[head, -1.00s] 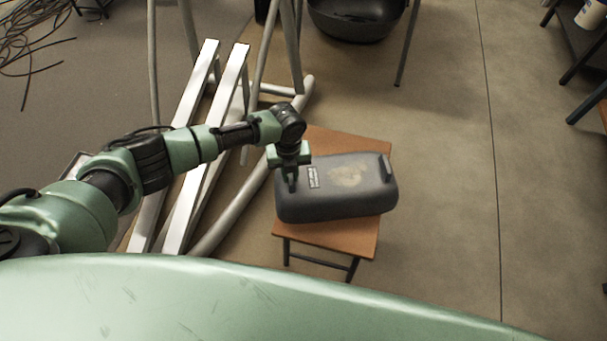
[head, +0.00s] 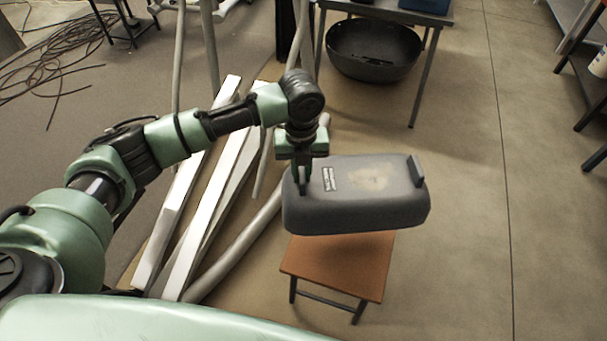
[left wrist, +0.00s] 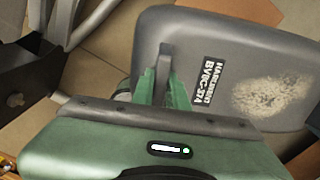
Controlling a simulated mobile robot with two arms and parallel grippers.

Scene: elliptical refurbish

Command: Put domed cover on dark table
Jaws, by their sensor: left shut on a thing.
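The domed cover (head: 385,205) is a dark grey, rounded, box-like shell with a label and a pale worn patch on top. My left gripper (head: 303,186) is shut on it near its left end and holds it above a small brown-topped stool (head: 345,262). The cover also shows in the left wrist view (left wrist: 215,45), with the left gripper's fingers (left wrist: 163,75) at its near edge. A table with a dark grey top (head: 385,10) stands at the back, cut off by the top edge; it may be the dark table. My right gripper is not in view.
A large black tub (head: 374,70) sits on the floor under the back table. White beams (head: 190,180) and grey pipes (head: 240,240) lie left of the stool. Shelving (head: 580,60) stands at the right edge. The floor right of the stool is clear.

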